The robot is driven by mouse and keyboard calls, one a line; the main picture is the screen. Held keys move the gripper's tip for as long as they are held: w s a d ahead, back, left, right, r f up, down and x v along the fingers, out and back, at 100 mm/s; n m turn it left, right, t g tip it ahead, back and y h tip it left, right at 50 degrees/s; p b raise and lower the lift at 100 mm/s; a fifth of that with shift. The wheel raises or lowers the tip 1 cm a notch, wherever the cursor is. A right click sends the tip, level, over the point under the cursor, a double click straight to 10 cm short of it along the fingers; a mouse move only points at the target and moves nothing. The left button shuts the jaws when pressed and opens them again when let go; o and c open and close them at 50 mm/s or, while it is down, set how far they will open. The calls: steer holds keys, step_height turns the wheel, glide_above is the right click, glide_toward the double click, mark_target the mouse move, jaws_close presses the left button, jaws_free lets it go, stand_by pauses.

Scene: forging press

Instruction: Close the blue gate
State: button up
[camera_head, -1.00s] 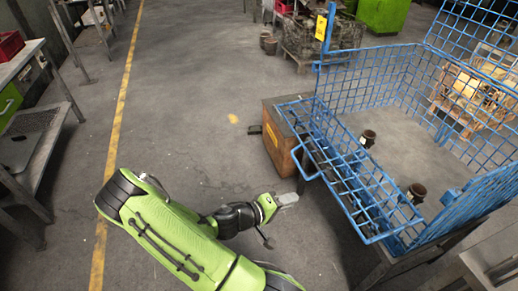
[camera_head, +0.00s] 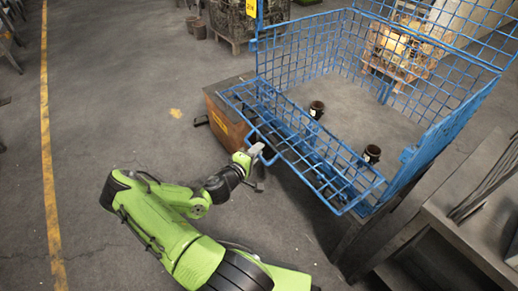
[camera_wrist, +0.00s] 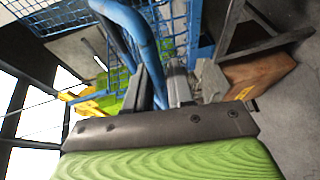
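The blue gate (camera_head: 300,150) is the wire-mesh front panel of the blue cage. It hangs tilted outward and down from the cage's front, leaving the front open. My gripper (camera_head: 256,155) is at the gate's left outer edge, beside a bent blue bar that looks like its handle (camera_head: 262,143). In the wrist view a thick blue bar (camera_wrist: 147,45) runs down between the fingers of my gripper (camera_wrist: 172,88).
A rusty orange-brown box (camera_head: 226,122) stands left of the cage, close to my gripper. Two dark cylindrical parts (camera_head: 316,109) (camera_head: 371,154) stand on the cage floor. A grey metal table (camera_head: 470,215) is at right. The floor at left is clear.

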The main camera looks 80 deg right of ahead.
steer(key=shift+x, duration=0.9)
steer(key=shift+c, duration=0.2)
jaws_close()
